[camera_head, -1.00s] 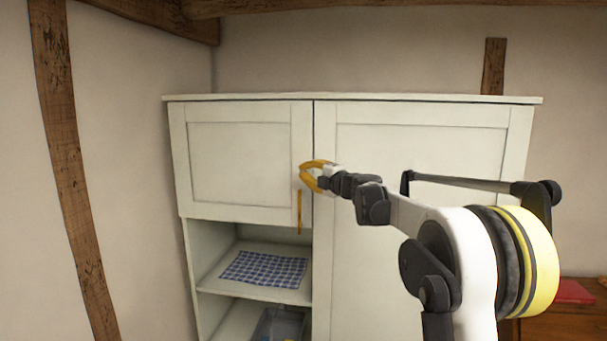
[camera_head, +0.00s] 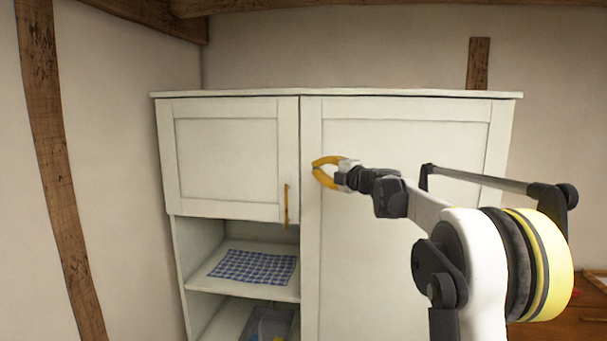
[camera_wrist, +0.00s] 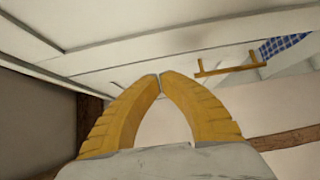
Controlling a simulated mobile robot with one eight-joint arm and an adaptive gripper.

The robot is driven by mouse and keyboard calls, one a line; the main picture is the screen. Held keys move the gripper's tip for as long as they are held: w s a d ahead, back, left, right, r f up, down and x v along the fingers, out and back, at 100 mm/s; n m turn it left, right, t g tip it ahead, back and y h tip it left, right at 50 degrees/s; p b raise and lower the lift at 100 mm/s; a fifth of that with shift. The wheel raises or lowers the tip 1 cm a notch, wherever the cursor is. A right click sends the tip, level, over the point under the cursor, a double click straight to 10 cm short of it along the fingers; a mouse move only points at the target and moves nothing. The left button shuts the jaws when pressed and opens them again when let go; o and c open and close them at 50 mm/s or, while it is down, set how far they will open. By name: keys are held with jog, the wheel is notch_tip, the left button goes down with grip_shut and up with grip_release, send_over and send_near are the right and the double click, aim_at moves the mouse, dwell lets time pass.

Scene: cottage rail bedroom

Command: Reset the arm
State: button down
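My gripper (camera_head: 316,171) has two curved yellow fingers and is in front of the white cabinet's tall right door (camera_head: 405,215), right of the small upper-left door (camera_head: 235,160). In the wrist view my gripper (camera_wrist: 161,75) has its fingertips together with nothing between them. The upper-left door looks closed. Its yellow vertical handle (camera_head: 286,207) is to the left of and below my gripper, apart from it. The handle also shows in the wrist view (camera_wrist: 226,70), beyond the fingertips and to the right.
Below the upper-left door are open shelves with a blue checked cloth (camera_head: 253,267) and a clear bin (camera_head: 272,324). A wooden dresser (camera_head: 560,328) stands at the lower right. Timber beams (camera_head: 55,160) run along the wall and ceiling. The space left of my arm is free.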

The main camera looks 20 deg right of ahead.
jog(key=s+a+f+m+h+b, duration=0.2)
jog(key=s+f+m+h+b, duration=0.3)
jog(key=s+f+m+b, duration=0.3)
jog(key=s+a+f+m+h+b, duration=0.2)
jog(key=s+f+m+h+b, duration=0.4)
jog(key=s+b, duration=0.35)
jog(key=s+a+f+m+g+y+b, duration=0.2)
jog(key=s+a+f+b, duration=0.3)
jog(key=s+f, duration=0.5)
jog(key=s+a+f+m+g+y+b, duration=0.2)
jog(key=s+f, duration=0.9)
jog(key=f, duration=1)
jog(key=s+a+f+m+g+y+b, duration=0.1)
jog(key=s+a+f+m+g+b, duration=0.2)
jog(key=s+a+f+g+b, duration=0.3)
jog(key=s+a+f+b, duration=0.2)
jog(key=s+f, duration=0.3)
jog(key=f, duration=0.4)
jog(key=shift+a+f+y, duration=0.4)
jog(key=shift+a, duration=0.2)
jog(key=shift+s, duration=0.1)
